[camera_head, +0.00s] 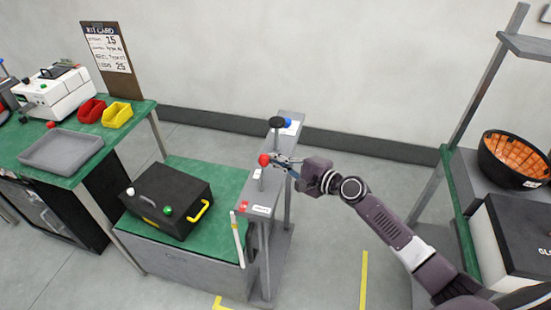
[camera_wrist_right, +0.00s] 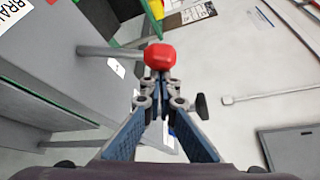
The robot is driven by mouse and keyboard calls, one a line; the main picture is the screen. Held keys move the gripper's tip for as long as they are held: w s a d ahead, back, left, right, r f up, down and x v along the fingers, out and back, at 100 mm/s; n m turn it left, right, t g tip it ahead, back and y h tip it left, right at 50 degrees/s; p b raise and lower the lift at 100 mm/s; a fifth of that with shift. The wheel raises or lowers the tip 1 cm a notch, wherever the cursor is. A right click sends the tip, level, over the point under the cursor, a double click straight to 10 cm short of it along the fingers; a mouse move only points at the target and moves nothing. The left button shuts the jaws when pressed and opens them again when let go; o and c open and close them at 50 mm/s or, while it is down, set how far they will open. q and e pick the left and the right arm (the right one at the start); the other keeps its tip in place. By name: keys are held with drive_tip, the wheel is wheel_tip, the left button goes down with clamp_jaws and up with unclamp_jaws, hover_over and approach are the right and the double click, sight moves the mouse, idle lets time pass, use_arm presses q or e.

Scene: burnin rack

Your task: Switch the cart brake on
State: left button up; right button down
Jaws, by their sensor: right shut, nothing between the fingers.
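A lever with a red knob (camera_head: 264,160) stands on the narrow grey top panel (camera_head: 261,196) beside the cart's green deck. In the right wrist view the red knob (camera_wrist_right: 160,57) is straight ahead of the fingertips, its grey shaft running left to the grey panel. My right gripper (camera_head: 283,161) is shut and empty, at the right side of the knob. In the wrist view the closed fingertips (camera_wrist_right: 163,80) overlap the knob's lower edge; I cannot tell whether they touch it. My left gripper is not in view.
A black knob (camera_head: 276,121) on a post stands farther back on the panel. A black case (camera_head: 168,200) with a yellow handle sits on the green deck (camera_head: 216,235). A workbench (camera_head: 84,179) is at left, a rack (camera_head: 455,190) at right. Floor right of the cart is clear.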

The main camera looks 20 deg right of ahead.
drive_tip(key=shift+s+a+r+n+t+b, duration=0.2)
drive_tip(key=shift+s+a+n+t+b, duration=0.35)
drive_tip(key=shift+b, duration=0.95)
drive_tip(key=s+a+n+t+b, duration=0.1)
drive_tip(key=n+b, duration=0.1)
drive_tip(key=b, duration=0.2)
drive_tip(key=s+a+n+y+b, duration=0.1)
drive_tip(key=s+n+b, duration=0.1)
drive_tip(key=b, duration=0.3)
drive_tip(key=s+a+r+n+t+y+b, duration=0.1)
drive_tip(key=s+n+b, duration=0.1)
drive_tip(key=b, duration=0.3)
drive_tip(key=shift+s+a+n+t, duration=0.2)
drive_tip(key=shift+n+t, duration=0.15)
drive_tip(key=shift+n, duration=0.3)
drive_tip(key=shift+s+a+r+n+b, duration=0.1)
drive_tip(key=shift+s+a+n+b, duration=0.05)
drive_tip(key=shift+s+n+b, duration=0.25)
drive_tip(key=shift+s+a, duration=0.25)
drive_tip(key=shift+y, duration=0.4)
